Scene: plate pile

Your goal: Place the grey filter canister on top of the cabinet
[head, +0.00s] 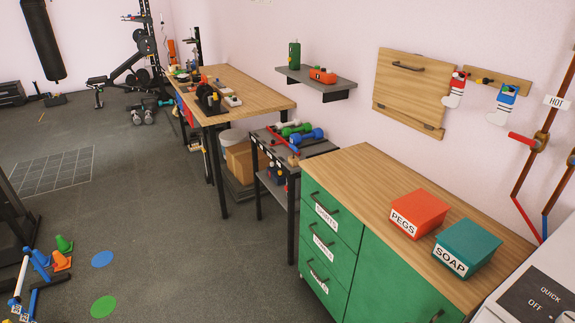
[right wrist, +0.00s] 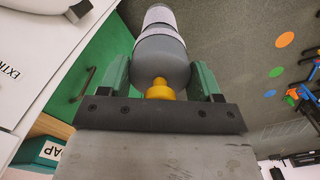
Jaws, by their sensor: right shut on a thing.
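The grey filter canister (right wrist: 163,50), with a pale band and a yellow end piece, shows in the right wrist view. My right gripper (right wrist: 161,72) is shut on it, with a green finger on each side. The cabinet (head: 350,176) has a wooden top and green drawers and door, and stands at the right of the head view. Part of its green front (right wrist: 105,48) shows at the left of the right wrist view. Neither gripper nor the canister is in the head view, and my left gripper is not seen.
An orange-red PEGS box (head: 418,213) and a teal SOAP box (head: 468,247) stand on the cabinet's right part. The top's left and back are bare. A white appliance (head: 535,290) adjoins at right. A grey wall shelf (head: 318,83) and folded wooden panel (head: 410,95) are above.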

